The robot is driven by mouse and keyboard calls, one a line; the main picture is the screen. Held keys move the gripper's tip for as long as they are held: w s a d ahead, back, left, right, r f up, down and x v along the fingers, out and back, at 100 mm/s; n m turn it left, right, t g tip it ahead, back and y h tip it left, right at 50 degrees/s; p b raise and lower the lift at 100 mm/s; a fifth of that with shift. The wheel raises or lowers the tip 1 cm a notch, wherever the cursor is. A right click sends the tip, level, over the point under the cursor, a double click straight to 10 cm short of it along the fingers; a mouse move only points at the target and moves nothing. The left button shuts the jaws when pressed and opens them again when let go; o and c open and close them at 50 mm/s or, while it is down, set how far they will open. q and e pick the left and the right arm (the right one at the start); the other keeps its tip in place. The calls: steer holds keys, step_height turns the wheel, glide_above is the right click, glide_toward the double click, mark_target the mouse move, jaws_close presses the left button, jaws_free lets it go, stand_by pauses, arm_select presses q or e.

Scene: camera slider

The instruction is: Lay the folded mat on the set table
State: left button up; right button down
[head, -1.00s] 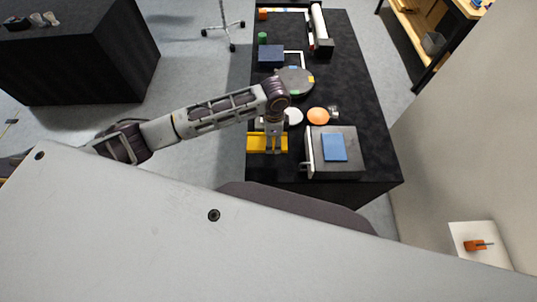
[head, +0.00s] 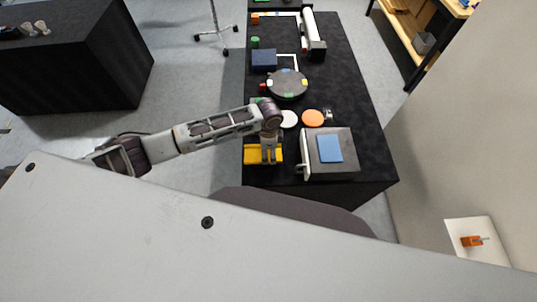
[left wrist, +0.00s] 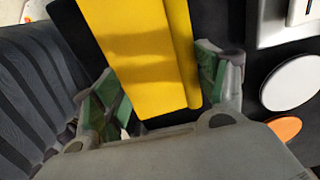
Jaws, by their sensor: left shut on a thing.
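The folded mat looks like the yellow piece (head: 250,154) near the left front edge of the black table (head: 345,100). My left gripper (head: 268,158) is above its middle in the head view and hides part of it. In the left wrist view the mat (left wrist: 150,50) lies between the green-padded fingers of the left gripper (left wrist: 160,85), one finger against each side. The gripper is shut on the mat. I cannot tell whether the mat touches the table. My right gripper is not in view.
Right of the mat stands a grey box (head: 345,160) with a blue pad (head: 330,148) on it. Behind are a white disc (head: 289,119), an orange disc (head: 312,118) and a round turntable (head: 287,87). The table's right side is clear.

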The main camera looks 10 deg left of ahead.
mark_target(269, 152)
arm_select(q)
steer(key=shift+f, duration=1.75)
steer(key=shift+f, duration=0.1)
steer(key=o, duration=1)
step_height(269, 152, up, 12)
steer(key=shift+r+b, duration=0.15)
steer(key=shift+b, duration=0.15)
